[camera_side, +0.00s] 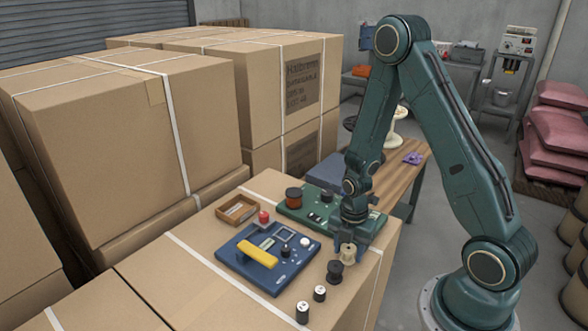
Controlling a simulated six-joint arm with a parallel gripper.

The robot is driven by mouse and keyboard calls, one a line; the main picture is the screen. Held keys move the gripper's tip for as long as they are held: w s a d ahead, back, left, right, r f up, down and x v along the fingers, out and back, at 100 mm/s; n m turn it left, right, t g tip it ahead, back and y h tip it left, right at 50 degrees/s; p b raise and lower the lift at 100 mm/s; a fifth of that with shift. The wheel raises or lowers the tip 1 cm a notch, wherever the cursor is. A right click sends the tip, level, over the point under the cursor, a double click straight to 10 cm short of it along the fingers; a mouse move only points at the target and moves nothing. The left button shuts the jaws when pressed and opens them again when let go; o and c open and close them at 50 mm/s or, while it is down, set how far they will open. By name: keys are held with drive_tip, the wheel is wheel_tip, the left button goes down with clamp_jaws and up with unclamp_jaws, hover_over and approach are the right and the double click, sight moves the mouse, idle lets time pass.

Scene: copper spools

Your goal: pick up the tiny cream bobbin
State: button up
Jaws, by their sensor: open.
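A tiny cream bobbin (347,254) stands on the cardboard box top, near the right edge, just behind a dark spool. My gripper (346,239) points down directly over it, with its fingers open at the bobbin's upper part. The fingers hide some of the bobbin's top. I cannot tell from this view whether they touch it.
A dark spool (334,271) stands close in front of the bobbin, with two small black spools nearer the camera. A blue panel (258,278) with a yellow handle (257,254) lies left. A green panel (318,226) carries a copper spool (293,197) behind. A wooden tray (223,217) is farther left.

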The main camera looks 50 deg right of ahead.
sight(349, 247)
drive_tip(key=c, duration=0.7)
drive_tip(key=shift+r, duration=0.15)
wheel_tip(349, 247, up, 20)
drive_tip(key=shift+f, duration=0.1)
idle(0.9)
idle(0.4)
